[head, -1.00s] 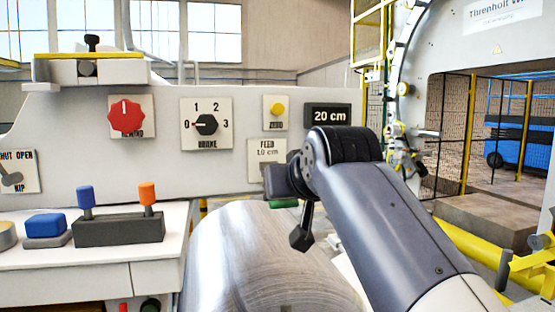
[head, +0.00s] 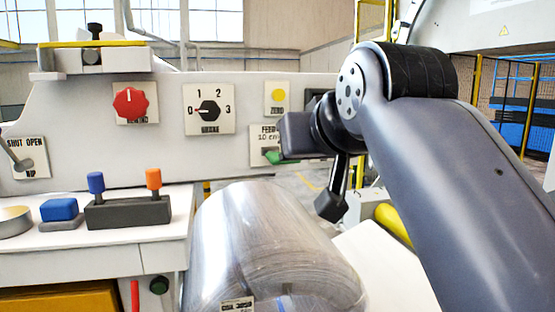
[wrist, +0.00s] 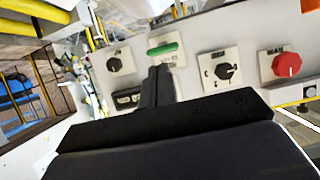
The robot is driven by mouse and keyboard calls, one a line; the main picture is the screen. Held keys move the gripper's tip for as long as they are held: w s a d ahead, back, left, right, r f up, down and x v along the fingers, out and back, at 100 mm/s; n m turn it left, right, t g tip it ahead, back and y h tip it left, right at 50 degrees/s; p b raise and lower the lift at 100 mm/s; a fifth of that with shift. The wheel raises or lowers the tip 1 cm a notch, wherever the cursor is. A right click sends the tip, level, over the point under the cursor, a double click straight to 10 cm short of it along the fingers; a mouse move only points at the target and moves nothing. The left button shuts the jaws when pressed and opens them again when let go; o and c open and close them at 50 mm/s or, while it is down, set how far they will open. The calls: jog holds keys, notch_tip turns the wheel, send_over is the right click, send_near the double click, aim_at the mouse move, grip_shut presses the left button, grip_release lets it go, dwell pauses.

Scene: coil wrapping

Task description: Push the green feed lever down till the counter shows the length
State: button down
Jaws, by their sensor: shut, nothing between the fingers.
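The green feed lever (head: 273,157) shows at the lower part of the FEED plate (head: 265,134) in the head view. The wrist view shows the lever (wrist: 163,49) as a green bar just beyond my fingertips. My gripper (wrist: 158,70) is shut and empty, pointing at the FEED plate close to the lever. A small gap appears between them; contact cannot be made out. In the head view my wrist hides the fingers. The counter (head: 313,96) is mostly hidden behind my arm. It also shows in the wrist view (wrist: 127,99), its digits unreadable.
The panel also holds the ZERO button (head: 278,95), brake dial (head: 208,110) and red rewind knob (head: 130,102). A wrapped coil (head: 265,250) lies below the lever. A white bench (head: 80,258) with blue and orange levers stands at left.

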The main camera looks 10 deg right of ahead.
jog(key=shift+v, duration=1.05)
jog(key=shift+w+f, duration=0.1)
jog(key=p+x, duration=0.1)
jog(key=x, duration=0.7)
jog(key=shift+w, duration=0.2)
